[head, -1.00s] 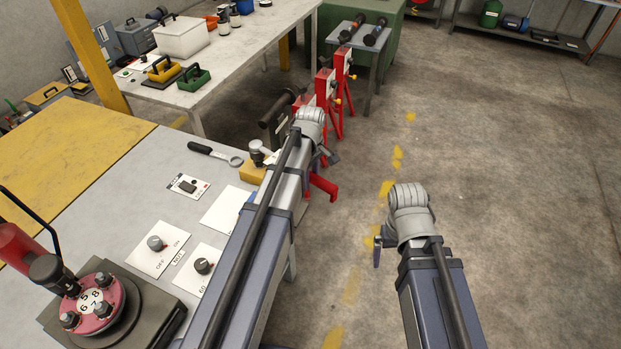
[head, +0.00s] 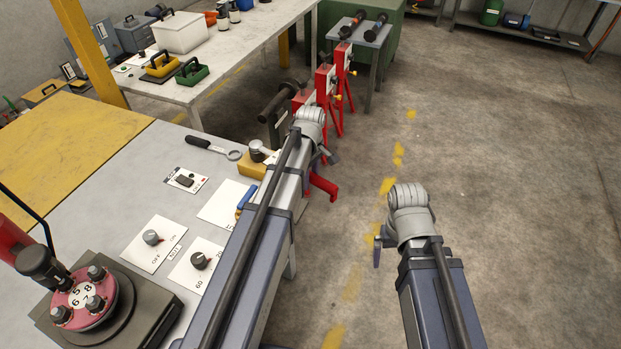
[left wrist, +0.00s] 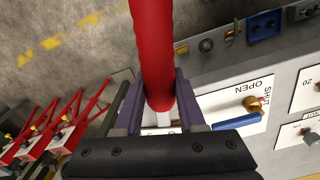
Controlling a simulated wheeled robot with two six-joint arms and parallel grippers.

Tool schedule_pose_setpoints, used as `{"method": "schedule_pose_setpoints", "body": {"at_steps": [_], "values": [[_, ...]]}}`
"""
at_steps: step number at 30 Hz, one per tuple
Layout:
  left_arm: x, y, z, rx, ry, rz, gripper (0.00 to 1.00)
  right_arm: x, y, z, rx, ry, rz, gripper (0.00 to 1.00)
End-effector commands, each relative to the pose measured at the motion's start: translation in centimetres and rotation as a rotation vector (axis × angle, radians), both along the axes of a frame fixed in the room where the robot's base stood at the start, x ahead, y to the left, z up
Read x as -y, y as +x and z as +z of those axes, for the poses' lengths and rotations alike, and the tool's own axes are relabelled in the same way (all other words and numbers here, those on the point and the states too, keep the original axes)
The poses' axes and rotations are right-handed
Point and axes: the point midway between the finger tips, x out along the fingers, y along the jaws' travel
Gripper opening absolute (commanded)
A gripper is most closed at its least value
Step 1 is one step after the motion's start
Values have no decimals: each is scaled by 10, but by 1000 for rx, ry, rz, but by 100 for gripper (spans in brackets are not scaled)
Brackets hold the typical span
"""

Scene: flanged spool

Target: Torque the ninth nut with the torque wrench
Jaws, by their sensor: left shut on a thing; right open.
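My left gripper (left wrist: 158,95) is shut on a thick red cylindrical handle (left wrist: 152,40) in the left wrist view. A pale shank shows below the handle between the fingers; the rest of that tool is hidden. The ninth nut cannot be made out.
The grey bench (head: 110,215) carries a black-handled ring spanner (head: 213,147), a yellow block (head: 255,166) and dial cards (head: 152,240). A red and dark device (head: 38,262) stands beside the flange. Red stands (head: 323,85) are beyond my left arm. The floor at right is clear.

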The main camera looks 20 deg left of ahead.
Motion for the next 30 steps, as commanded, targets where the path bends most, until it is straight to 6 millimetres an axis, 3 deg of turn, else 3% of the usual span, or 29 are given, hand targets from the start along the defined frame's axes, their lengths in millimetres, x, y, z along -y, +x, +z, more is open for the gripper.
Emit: {"method": "schedule_pose_setpoints", "body": {"at_steps": [15, 24, 30], "values": [[-1, -1, -6, 0, 1, -4, 0, 0, 0, -6, 0, 0, 0, 100], [-15, -33, -6, 0, 1, -141, 0, 0, 0, -6, 0, 0, 0, 100], [-21, -43, -6, 0, 1, -204, 0, 0, 0, -6, 0, 0, 0, 100]]}}
